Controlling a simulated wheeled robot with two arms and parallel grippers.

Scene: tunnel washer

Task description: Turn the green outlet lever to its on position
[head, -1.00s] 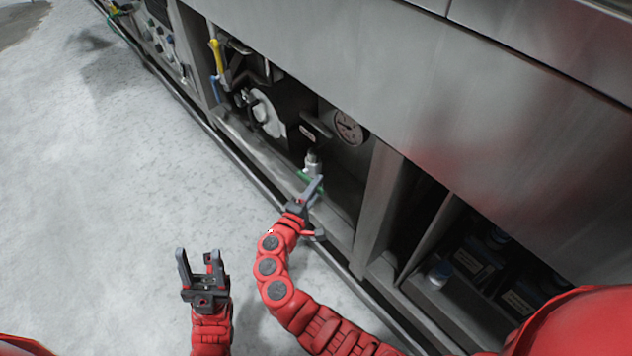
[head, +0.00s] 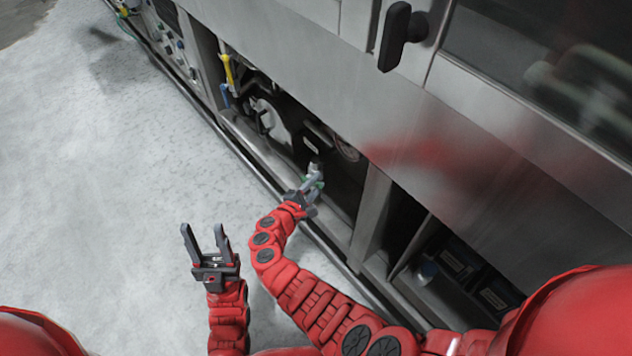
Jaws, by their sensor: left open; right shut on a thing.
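The green outlet lever (head: 319,184) sits low in the open bay of the washer, just below a small metal valve fitting (head: 314,168). Only a little green shows, because the fingers of my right gripper (head: 311,181) cover most of it. My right gripper is shut on the lever, reaching in over the bay's lower edge. My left gripper (head: 206,236) is open and empty over the floor, to the left of the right arm and well clear of the washer.
A yellow lever (head: 228,69) and a blue handle (head: 224,94) stand at the bay's left end. A round gauge (head: 346,149) is partly hidden by the steel panel above. A steel post (head: 371,212) bounds the bay on the right. The floor (head: 110,200) at left is clear.

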